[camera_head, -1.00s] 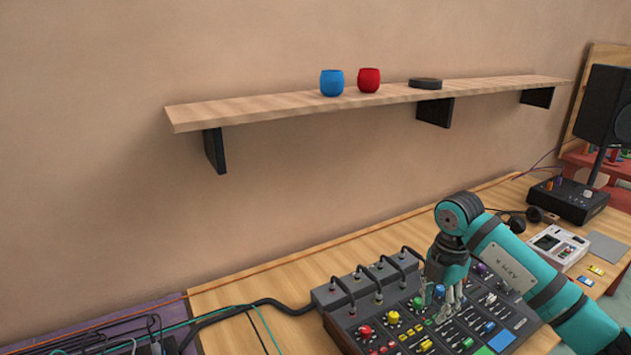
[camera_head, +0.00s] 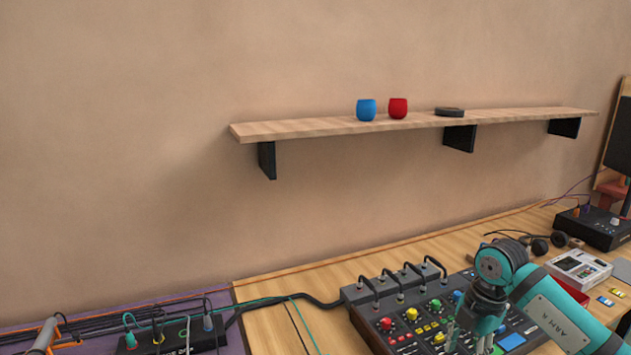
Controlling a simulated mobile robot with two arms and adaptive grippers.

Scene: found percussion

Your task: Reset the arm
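My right arm (camera_head: 545,305), teal with dark bands, comes in from the lower right. Its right gripper (camera_head: 468,345) points down over the mixing console (camera_head: 395,320) at the bottom edge of the picture. Its fingers look apart with nothing seen between them; the tips are partly cut off by the frame edge. I cannot tell whether they touch the console. My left gripper is not in view.
A wooden shelf (camera_head: 300,128) on the wall holds a blue cup (camera_head: 366,110), a red cup (camera_head: 398,108) and a black disc (camera_head: 449,112). Cables and a black power strip (camera_head: 170,338) lie at lower left. Headphones (camera_head: 540,245) and a white device (camera_head: 578,268) sit right.

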